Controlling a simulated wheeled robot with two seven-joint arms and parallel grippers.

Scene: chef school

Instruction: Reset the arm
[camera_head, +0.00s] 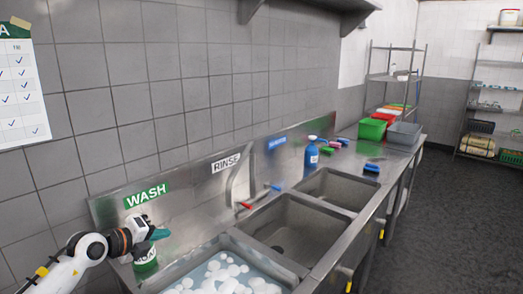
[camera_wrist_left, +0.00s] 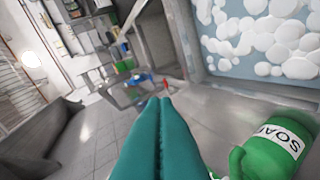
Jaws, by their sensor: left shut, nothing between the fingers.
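My left arm comes in from the lower left in the head view. Its gripper (camera_head: 160,234), with teal fingers, is in front of the wall under the WASH sign, at the left end of the steel sink unit (camera_head: 262,205). In the left wrist view the teal fingers (camera_wrist_left: 158,130) lie together with nothing between them. A green soap bottle (camera_head: 146,262) stands just below and behind the gripper in the head view; it also shows at the lower right of the left wrist view (camera_wrist_left: 275,140). My right gripper is not in view.
The wash basin (camera_head: 236,240) holds foamy water. Two empty basins (camera_head: 290,228) follow to the right, with a faucet (camera_head: 240,185) behind. A blue bottle (camera_head: 311,156), brushes (camera_head: 343,141) and coloured bins (camera_head: 372,129) stand farther along. The floor (camera_head: 460,220) at right is clear.

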